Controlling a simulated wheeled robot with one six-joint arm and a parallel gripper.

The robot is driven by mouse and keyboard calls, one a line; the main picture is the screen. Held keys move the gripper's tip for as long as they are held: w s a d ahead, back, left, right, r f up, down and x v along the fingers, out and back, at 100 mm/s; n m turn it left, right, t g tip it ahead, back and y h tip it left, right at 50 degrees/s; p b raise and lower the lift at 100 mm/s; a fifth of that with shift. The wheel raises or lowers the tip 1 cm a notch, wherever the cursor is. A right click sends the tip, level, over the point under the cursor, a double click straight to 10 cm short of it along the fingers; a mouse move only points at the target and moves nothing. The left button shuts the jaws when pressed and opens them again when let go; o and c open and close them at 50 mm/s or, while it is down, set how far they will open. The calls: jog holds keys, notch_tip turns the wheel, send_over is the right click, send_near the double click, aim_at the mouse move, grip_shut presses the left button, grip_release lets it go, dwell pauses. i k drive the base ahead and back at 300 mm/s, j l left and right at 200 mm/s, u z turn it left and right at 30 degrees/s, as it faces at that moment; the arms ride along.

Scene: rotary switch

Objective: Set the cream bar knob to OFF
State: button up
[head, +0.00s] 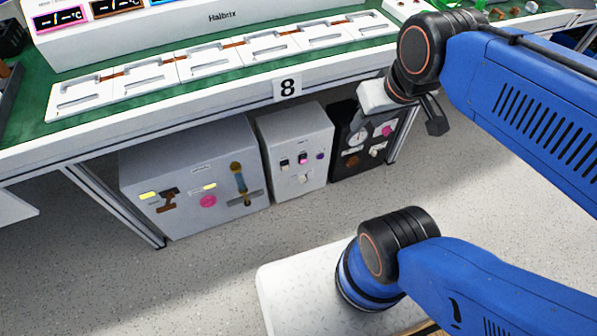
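A small pale, cream-looking knob (304,179) shows low on the front of the white box (313,127) under the bench. It is too small for me to read its setting or any OFF mark, and I cannot be sure that it is the cream bar knob. My gripper (379,98) is at the end of my blue arm, in front of the bench's front edge and over the top of the black box in the picture. It appears apart from the knobs. Its fingers cannot be made out, so whether it is open or shut does not show.
A grey box (190,150) with a pink knob and levers stands left of the white box. A black box (345,122) with a round gauge stands right, partly hidden by my gripper. The bench (150,126) overhangs all three.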

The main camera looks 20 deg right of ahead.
aim_at(303, 179)
jog(key=k+j, duration=0.1)
jog(key=j, duration=0.35)
jog(key=k+j, duration=0.1)
jog(key=j, duration=0.35)
jog(key=k+j, duration=0.1)
jog(key=j, duration=0.3)
jog(key=k+j, duration=0.1)
jog(key=j, duration=0.35)
jog(key=k+j, duration=0.1)
jog(key=j, duration=0.35)
jog(key=k+j, duration=0.1)
jog(key=j, duration=0.35)
